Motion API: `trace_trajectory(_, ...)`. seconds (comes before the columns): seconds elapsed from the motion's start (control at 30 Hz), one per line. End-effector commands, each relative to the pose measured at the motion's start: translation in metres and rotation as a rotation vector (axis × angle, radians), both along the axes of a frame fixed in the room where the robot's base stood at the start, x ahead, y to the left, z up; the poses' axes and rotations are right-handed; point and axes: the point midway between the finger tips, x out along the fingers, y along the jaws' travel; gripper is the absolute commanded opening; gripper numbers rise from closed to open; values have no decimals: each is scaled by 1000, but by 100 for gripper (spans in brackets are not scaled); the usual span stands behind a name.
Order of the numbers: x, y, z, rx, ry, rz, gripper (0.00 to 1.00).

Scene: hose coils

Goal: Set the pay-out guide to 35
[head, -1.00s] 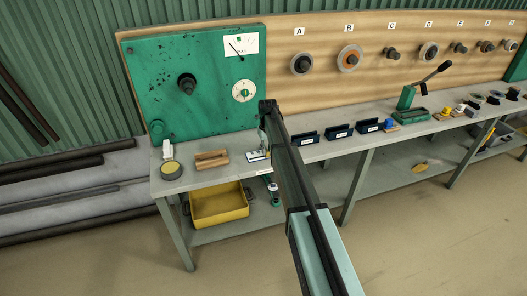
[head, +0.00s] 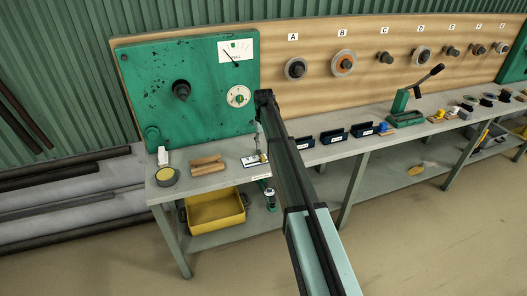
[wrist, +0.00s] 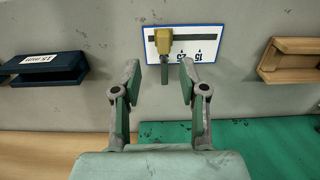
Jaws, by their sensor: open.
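The pay-out guide is a white, blue-edged scale plate (wrist: 209,46) with a dark slot, lying on the bench. It also shows in the head view (head: 250,162). Its yellow slider (wrist: 166,47) sits on the slot, with a dark grey-green tab pointing toward my gripper. The slider stands left of the upside-down 15 and beside the 25. I cannot read a 35; that part of the scale is partly covered. My gripper (wrist: 159,82) is open and empty. Its fingers are either side of the tab in the picture, apart from it; contact height is unclear.
A dark blue holder (wrist: 45,69) lies left and a wooden block (wrist: 291,59) right in the wrist view. The green panel (head: 215,80) with a gauge and knobs stands behind the bench. A yellow bin (head: 214,208) is below. A green lever (head: 402,100) stands farther right.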

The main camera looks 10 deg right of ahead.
Motion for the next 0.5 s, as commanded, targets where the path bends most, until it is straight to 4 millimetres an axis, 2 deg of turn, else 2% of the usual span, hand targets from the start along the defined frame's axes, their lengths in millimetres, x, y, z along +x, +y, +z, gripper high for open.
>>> trace_trajectory(0.03,1,0,11,-1,-2,0,43)
trace_trajectory(0.2,0,-1,36,-1,-1,0,43)
trace_trajectory(0.5,0,-1,51,-1,1,-1,43)
